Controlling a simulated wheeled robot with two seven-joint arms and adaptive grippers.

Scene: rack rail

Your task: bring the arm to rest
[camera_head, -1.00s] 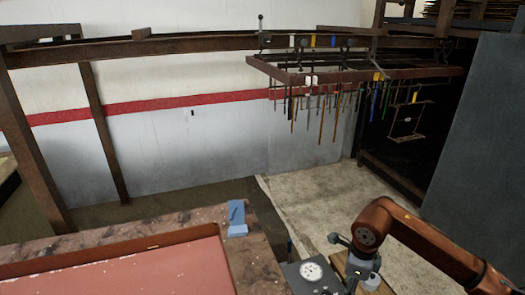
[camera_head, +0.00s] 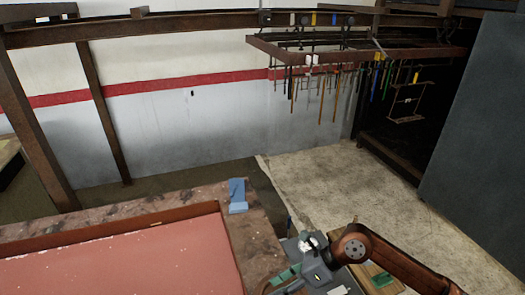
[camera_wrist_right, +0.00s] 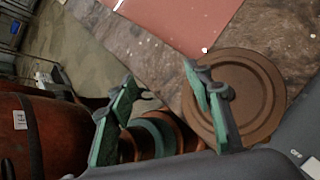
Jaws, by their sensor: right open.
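My right arm comes in from the lower right in the head view, bent low beside the table. Its right gripper (camera_head: 284,279) is at the bottom edge, partly cut off, next to the table's right side. In the wrist view the right gripper (camera_wrist_right: 163,105) has its two green-padded fingers spread apart, with nothing held between them. My left gripper is in neither view.
The mottled table (camera_head: 258,250) carries a shallow red tray (camera_head: 120,270) and a blue block (camera_head: 237,195). A rail frame (camera_head: 350,65) with several hanging tools stands far back. A dark grey panel (camera_head: 480,130) is at right. Concrete floor (camera_head: 340,190) between is clear.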

